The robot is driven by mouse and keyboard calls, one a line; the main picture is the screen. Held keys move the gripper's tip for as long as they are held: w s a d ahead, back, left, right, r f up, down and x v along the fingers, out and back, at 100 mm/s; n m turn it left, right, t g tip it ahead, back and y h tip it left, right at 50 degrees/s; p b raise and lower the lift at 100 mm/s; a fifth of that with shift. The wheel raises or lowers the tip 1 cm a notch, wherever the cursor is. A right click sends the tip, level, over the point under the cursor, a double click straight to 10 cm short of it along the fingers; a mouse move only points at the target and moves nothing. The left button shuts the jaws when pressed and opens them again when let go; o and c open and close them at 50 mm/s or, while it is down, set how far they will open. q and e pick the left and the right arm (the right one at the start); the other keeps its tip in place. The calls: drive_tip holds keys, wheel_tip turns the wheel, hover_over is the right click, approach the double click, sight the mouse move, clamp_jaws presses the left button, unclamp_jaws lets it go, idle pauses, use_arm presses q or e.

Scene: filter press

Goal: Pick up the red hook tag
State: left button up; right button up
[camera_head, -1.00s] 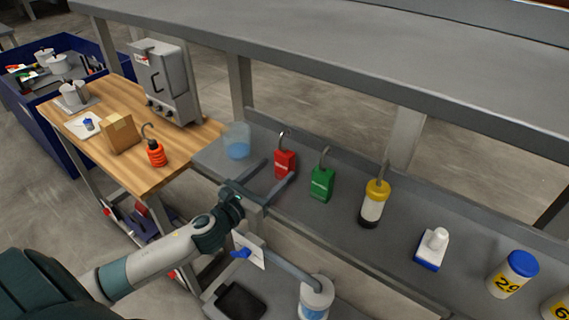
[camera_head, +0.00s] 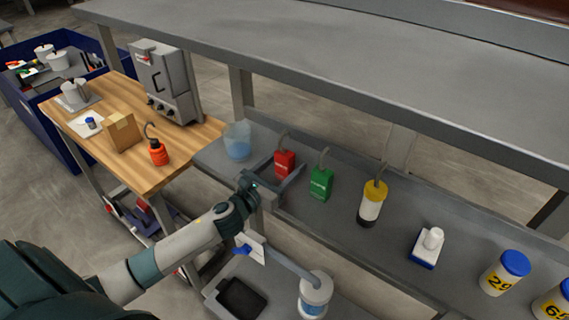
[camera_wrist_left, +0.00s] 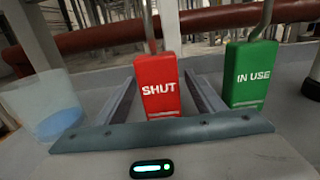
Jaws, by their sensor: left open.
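The red hook tag (camera_head: 285,163) stands upright on the grey shelf, its grey hook pointing up. In the left wrist view the red hook tag (camera_wrist_left: 157,84) reads "SHUT" and sits between my two open fingers. My left gripper (camera_head: 279,175) is open at the shelf, with its fingers reaching to either side of the tag's lower part. In the wrist view the left gripper (camera_wrist_left: 158,95) shows no clear contact with the tag. The right gripper is out of view.
A green hook tag (camera_head: 321,184) reading "IN USE" stands just right of the red one. A clear beaker with blue liquid (camera_head: 238,148) stands to its left.

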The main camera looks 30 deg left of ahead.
sight(280, 141)
use_arm(q)
drive_tip(key=c, duration=1.1)
drive_tip(key=shift+c, duration=0.2)
drive_tip(key=shift+r+b, duration=0.3)
drive_tip(key=shift+r, duration=4.75)
